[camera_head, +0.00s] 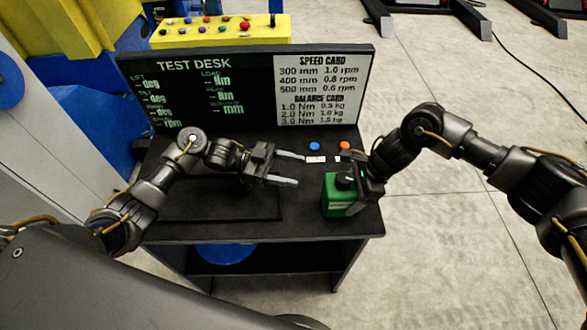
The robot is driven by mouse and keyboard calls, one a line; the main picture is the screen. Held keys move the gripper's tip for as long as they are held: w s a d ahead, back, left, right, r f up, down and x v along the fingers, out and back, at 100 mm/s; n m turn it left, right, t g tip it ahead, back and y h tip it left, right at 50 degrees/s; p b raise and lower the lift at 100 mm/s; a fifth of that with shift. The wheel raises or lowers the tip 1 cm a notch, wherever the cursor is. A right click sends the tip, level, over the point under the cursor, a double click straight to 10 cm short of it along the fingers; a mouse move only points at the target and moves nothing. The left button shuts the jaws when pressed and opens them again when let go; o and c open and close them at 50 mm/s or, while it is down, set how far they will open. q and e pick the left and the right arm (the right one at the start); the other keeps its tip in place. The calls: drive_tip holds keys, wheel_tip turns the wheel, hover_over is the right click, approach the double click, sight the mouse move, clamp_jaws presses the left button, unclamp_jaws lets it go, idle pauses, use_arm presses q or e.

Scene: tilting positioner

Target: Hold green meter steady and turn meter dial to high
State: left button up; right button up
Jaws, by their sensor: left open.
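The green meter (337,208) stands on the right part of the dark desk top. Its black dial (344,181) is on top, partly hidden by my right gripper. My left gripper (291,169) is open and empty, its two fingers pointing right toward the meter with a gap between them and it. My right gripper (362,190) is at the meter's upper right side, close to the dial. Its fingers are largely hidden, so I cannot tell whether they are closed on anything.
The test desk's panel (220,60) rises along the back, with a speed and balance card (320,93) at right. A blue button (314,146) and an orange button (344,145) sit behind the meter. A yellow button box (220,31) is behind the panel.

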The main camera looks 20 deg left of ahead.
drive_tip(key=o, duration=1.3)
